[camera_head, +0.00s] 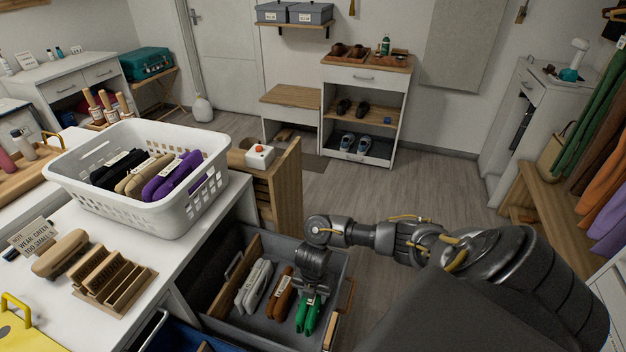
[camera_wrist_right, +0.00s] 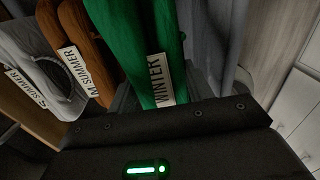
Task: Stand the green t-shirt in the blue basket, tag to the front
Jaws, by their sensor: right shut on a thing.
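The green t-shirt (camera_head: 307,316) is a folded bundle standing at the right end of a row in a grey bin (camera_head: 338,275). My right gripper (camera_head: 311,292) reaches down from above and is shut on its upper part. In the right wrist view the green t-shirt (camera_wrist_right: 128,40) fills the middle, with a white tag (camera_wrist_right: 164,80) reading "WINTER". A dark blue container (camera_head: 178,339), perhaps the blue basket, shows partly at the bottom edge; its inside is mostly hidden. My left gripper is not in view.
A grey bundle (camera_head: 254,286) and a brown bundle (camera_head: 280,294) stand left of the green one; their tags read "SUMMER". A white basket (camera_head: 158,218) with black, tan and purple bundles stands on the white counter (camera_head: 196,256). Open floor lies beyond the bin.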

